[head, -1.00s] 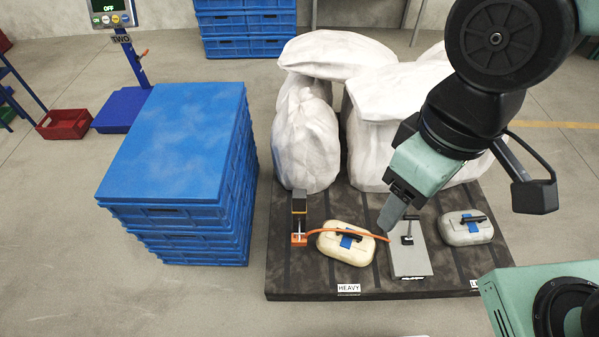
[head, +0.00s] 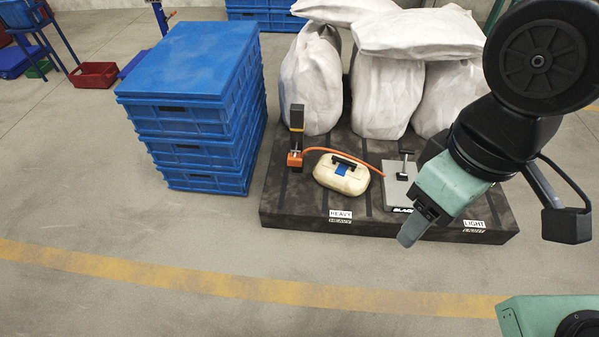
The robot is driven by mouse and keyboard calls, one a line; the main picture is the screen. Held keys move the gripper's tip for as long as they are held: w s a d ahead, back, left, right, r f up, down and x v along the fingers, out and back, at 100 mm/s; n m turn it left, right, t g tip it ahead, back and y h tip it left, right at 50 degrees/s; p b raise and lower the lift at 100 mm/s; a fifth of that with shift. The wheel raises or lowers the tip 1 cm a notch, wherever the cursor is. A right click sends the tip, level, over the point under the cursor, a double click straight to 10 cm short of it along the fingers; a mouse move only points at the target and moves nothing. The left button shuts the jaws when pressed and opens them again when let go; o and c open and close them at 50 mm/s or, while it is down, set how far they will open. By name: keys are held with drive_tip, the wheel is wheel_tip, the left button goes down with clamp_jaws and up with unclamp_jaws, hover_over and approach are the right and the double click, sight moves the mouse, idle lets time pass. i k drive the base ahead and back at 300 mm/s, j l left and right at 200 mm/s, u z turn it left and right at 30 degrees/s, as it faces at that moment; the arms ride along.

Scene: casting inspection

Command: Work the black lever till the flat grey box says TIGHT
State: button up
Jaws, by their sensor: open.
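The flat grey box (head: 393,195) lies on the dark platform, with a black T-shaped handle (head: 403,165) upright on it. Its front edge carries a word that looks like SLACK, partly small and blurred. An orange hose (head: 340,152) links it to an orange-based device (head: 294,159) with a tall black upright part (head: 297,117). Which black part is the lever I cannot tell for sure. My gripper (head: 412,230) is open and empty, in the head view in front of and right of the grey box, touching neither black part.
A cream case (head: 342,176) with a black handle sits between device and box, behind a HEAVY label. White sacks (head: 388,95) stand behind. Stacked blue crates (head: 200,150) are at left. My arm hides the platform's right part near the LIGHT label. Floor in front is clear.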

sight(402, 151)
drive_tip(key=z, duration=0.35)
drive_tip(key=k+j+z, duration=0.2)
drive_tip(key=k+j, duration=0.15)
drive_tip(key=k, duration=0.2)
drive_tip(key=i+j, duration=0.15)
drive_tip(key=i, duration=0.3)
drive_tip(key=i+j+z, duration=0.1)
drive_tip(key=i, duration=0.3)
drive_tip(key=i+j, duration=0.3)
drive_tip(key=i, duration=0.15)
